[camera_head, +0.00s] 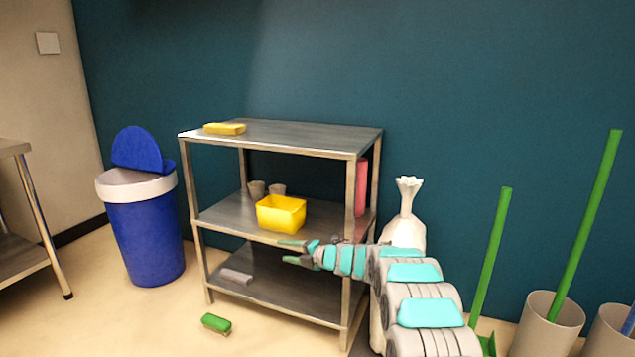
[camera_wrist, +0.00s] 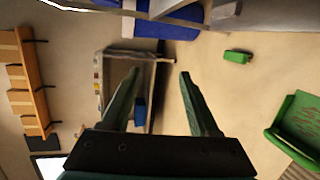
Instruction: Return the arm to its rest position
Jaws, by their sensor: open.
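My arm reaches in from the lower right in the head view, and my gripper (camera_head: 291,251) is in front of the metal shelf rack (camera_head: 290,136), near the height between its middle and lowest boards. In the wrist view my gripper (camera_wrist: 158,78) has its two dark green fingers spread wide apart, with nothing between them but the distant room. It is open and empty. A yellow bin (camera_head: 281,213) stands on the middle board, just above and behind the gripper. My arm hides part of the rack's right front side.
A blue trash can (camera_head: 146,240) stands left of the rack. A green brush (camera_head: 216,323) lies on the floor in front. A yellow sponge (camera_head: 224,128) lies on the top board.

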